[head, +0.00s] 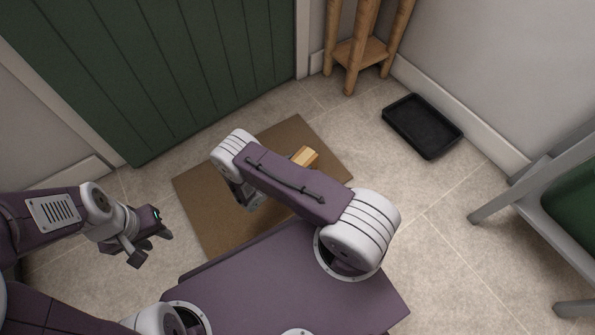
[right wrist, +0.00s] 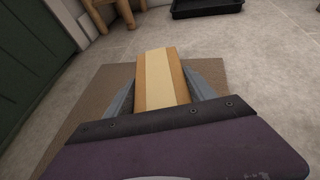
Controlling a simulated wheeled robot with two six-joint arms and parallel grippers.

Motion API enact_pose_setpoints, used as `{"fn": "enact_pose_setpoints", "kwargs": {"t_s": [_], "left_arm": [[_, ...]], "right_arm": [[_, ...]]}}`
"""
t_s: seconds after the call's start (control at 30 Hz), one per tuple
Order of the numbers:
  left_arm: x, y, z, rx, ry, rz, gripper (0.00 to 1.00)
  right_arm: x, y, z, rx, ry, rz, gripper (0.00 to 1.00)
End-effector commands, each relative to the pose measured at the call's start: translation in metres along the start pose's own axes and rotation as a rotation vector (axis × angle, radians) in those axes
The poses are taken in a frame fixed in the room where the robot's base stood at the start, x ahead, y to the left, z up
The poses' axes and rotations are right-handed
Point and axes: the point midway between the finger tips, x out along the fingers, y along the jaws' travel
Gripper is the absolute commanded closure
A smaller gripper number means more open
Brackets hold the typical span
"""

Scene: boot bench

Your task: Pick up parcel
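The parcel is a tan box with a paler band along its top. In the head view only one end of the parcel (head: 304,156) shows, past my right forearm. In the right wrist view the parcel (right wrist: 160,80) lies lengthwise between the two grey fingers of my right gripper (right wrist: 160,88). The fingers flank it closely; whether they press on it cannot be told. My right gripper is hidden under its arm in the head view. My left gripper (head: 138,250) is open and empty at the left, apart from the parcel.
A brown mat (head: 205,190) lies on the tiled floor below my right arm. A black tray (head: 422,126) is at the right by the wall. A wooden stool (head: 362,50) stands at the back, a grey bench (head: 550,200) at far right. A green door (head: 150,70) is at upper left.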

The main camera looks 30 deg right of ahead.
Motion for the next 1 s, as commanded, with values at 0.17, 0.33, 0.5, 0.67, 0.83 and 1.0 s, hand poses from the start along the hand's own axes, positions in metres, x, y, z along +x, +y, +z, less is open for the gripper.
{"fn": "enact_pose_setpoints", "kwargs": {"t_s": [0.17,0.33,0.5,0.67,0.83,1.0], "left_arm": [[0.000,0.000,0.000,0.000,0.000,0.000,0.64],[-0.001,0.000,0.000,0.000,0.000,0.000,0.64],[-0.015,0.000,-0.002,0.000,0.000,0.000,0.64],[-0.043,0.001,-0.004,0.000,0.000,0.000,0.64],[-0.077,0.002,-0.008,0.000,0.000,0.000,0.64],[-0.108,0.002,-0.011,0.000,0.000,0.000,0.64]], "right_arm": [[0.000,0.000,0.000,0.000,-0.001,0.000,1.00],[-0.001,0.000,0.001,0.000,-0.001,0.000,1.00],[-0.006,0.000,0.015,0.000,-0.001,0.000,1.00],[-0.018,0.000,0.043,0.001,-0.001,0.000,1.00],[-0.012,-0.030,0.073,-0.006,-0.002,-0.006,1.00],[-0.002,-0.065,0.102,-0.004,-0.001,-0.007,1.00]]}}
